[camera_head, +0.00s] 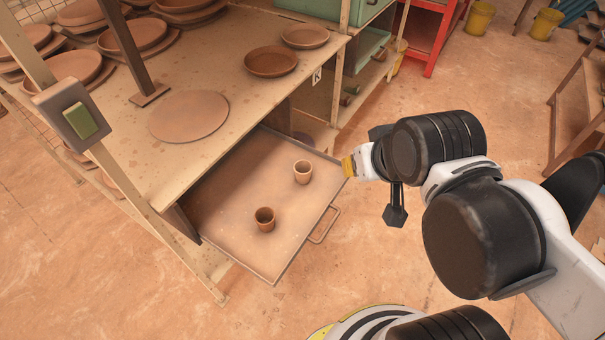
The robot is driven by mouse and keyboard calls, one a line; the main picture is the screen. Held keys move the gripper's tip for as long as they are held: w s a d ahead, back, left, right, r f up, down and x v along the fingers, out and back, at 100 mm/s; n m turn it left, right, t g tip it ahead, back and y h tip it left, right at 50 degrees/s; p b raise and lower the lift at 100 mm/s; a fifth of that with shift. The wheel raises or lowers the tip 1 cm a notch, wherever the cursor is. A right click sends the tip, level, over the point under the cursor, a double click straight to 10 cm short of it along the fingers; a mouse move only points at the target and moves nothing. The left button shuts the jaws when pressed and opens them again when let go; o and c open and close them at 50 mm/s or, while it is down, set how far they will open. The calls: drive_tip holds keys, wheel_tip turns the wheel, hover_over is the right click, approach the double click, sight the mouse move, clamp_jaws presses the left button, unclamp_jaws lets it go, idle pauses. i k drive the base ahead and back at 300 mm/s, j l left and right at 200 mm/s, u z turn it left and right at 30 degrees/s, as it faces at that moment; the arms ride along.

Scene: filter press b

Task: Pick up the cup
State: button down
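Two small cups stand apart in an open drawer (222,212). The paler tan cup (303,173) is upright near the right side. The darker brown cup (265,220) is upright nearer the front left. My gripper (352,166) is at the right of the drawer, near its right corner, and appears apart from both cups. Its end shows a yellow part and black parts. Its fingers are not clear enough to tell whether they are open or shut. No cup is seen in it.
The drawer's handle (325,225) sticks out at its front. Above the drawer, a worktop (215,65) carries a flat round slab (188,116) and several clay dishes. A post with a green switch (80,121) stands at the left. The floor in front is clear.

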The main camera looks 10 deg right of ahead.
sight(263, 217)
drive_tip(key=k+j+z, duration=0.15)
drive_tip(key=k+j, duration=0.35)
drive_tip(key=j, duration=0.25)
drive_tip(key=k+j+z, duration=0.15)
drive_tip(key=k+j, duration=0.35)
drive_tip(key=j, duration=0.15)
